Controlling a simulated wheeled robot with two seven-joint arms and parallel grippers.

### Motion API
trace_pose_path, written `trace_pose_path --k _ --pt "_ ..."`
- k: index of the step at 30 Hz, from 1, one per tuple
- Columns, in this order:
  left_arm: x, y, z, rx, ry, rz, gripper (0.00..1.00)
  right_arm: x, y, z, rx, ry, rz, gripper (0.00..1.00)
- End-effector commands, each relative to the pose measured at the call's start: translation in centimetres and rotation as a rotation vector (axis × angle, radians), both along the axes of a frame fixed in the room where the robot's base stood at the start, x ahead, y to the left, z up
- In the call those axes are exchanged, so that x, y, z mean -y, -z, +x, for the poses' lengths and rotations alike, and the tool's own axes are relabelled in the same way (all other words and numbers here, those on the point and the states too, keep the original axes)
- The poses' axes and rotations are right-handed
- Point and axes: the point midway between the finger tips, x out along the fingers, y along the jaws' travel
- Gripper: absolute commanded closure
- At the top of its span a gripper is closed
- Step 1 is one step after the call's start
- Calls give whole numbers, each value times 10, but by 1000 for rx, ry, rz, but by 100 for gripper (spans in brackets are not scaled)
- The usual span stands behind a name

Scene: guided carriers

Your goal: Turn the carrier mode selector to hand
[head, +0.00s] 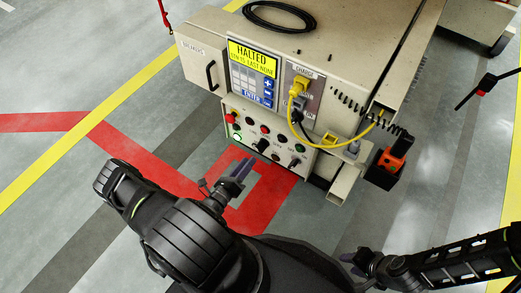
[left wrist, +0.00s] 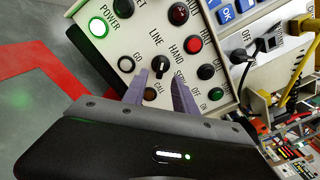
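The carrier's control panel (head: 250,127) faces me below a screen reading HALTED. The mode selector (left wrist: 160,66), a dark knob with a lighter edge, has the words LINE and HAND and a partly hidden third label by it in the left wrist view. I cannot tell which mark it points to. My left gripper (left wrist: 159,84) is open, with one finger on each side just short of the knob; contact is not clear. In the head view my left gripper (head: 242,168) is in front of the panel's lower part. My right gripper (head: 363,262) is low at the right, away from the panel; its fingers are unclear.
A lit green POWER button (left wrist: 98,27), a red button (left wrist: 195,45) and other buttons crowd the selector. A yellow cable (head: 293,118) loops to the right of the panel. An orange-black device (head: 391,160) hangs at the carrier's right corner.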

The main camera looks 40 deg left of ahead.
Motion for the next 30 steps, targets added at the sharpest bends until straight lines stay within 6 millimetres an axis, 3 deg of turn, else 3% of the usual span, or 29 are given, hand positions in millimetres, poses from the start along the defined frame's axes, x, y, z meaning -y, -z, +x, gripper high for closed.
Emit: trace_pose_path --k 10,22,30 --pt "1 0 9 0 6 2 66 0 3 0 0 0 0 64" --pt "1 1 66 0 8 2 66 -1 20 3 7 4 -1 64" --pt "0 -1 79 -1 7 2 66 -1 22 4 10 5 -2 64"
